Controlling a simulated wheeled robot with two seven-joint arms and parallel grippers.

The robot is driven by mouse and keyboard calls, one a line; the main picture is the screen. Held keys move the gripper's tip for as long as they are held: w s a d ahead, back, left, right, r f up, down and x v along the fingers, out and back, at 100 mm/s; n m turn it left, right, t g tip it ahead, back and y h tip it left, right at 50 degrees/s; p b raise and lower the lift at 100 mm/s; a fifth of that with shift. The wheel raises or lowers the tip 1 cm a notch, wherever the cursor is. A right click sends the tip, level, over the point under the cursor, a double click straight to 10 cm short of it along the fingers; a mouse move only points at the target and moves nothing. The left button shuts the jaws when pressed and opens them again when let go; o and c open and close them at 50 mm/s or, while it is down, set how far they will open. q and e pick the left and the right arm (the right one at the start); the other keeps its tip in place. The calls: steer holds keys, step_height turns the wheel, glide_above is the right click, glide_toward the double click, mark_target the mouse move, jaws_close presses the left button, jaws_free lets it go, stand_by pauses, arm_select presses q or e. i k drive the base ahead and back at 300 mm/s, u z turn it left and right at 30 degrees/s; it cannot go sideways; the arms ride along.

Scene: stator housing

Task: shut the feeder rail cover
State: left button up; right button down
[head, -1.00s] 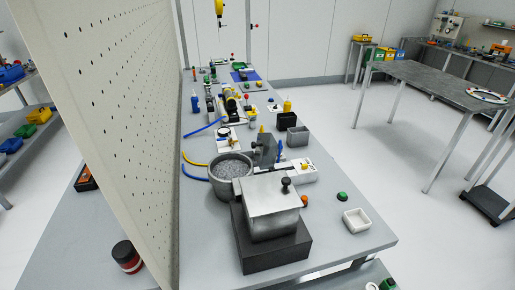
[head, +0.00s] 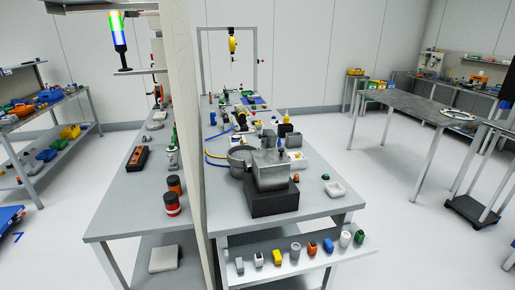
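On the near end of the right-hand bench, a silver metal box-like cover (head: 270,172) with a dark knob (head: 281,152) on its top sits over a black block (head: 272,200). A grey round feeder bowl (head: 239,157) stands at its left rear. I cannot tell for sure which part is the feeder rail cover, or whether it is open or shut. The rail itself is hidden or too small to make out. Neither of my grippers shows in the head view.
A white tray (head: 336,189) and a green button (head: 325,177) lie to the right on the bench. A lower shelf (head: 300,268) holds several coloured containers. A tall panel (head: 184,130) divides this bench from the left one (head: 120,215).

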mark_target(269, 137)
steer(key=k, duration=0.4)
steer(key=z, duration=0.65)
steer(key=i, duration=1.85)
steer(key=u, duration=1.5)
